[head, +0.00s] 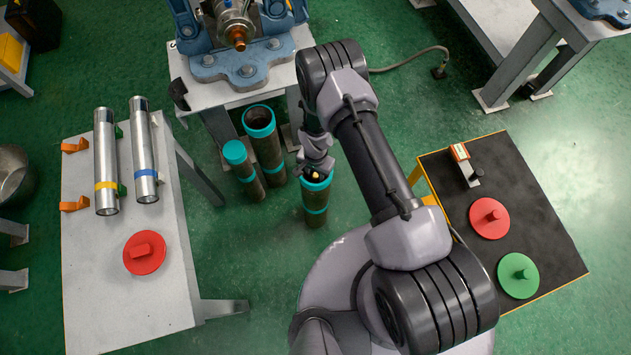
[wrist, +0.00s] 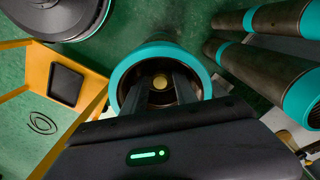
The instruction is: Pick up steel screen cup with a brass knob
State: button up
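The brass knob (wrist: 160,82) shows in the wrist view inside the mouth of a dark standing pipe with a teal rim (wrist: 125,68). The steel cup under the knob is mostly hidden in the shadowed pipe mouth. My gripper (wrist: 160,90) points down at this mouth, its two fingers apart on either side of the knob; I see no clear contact. In the head view my gripper (head: 317,168) is right above the teal-banded pipe (head: 316,212), and a small bit of brass (head: 316,175) shows at its tip.
Two more teal-banded pipes (head: 266,148) (head: 243,168) stand close by on the left. A white table (head: 120,300) holds steel cylinders (head: 105,165) and a red lid (head: 144,253). A black-topped table (head: 535,220) on the right holds red (head: 489,218) and green (head: 518,275) lids. A blue vise (head: 238,60) stands behind.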

grip_shut()
dwell(1.4)
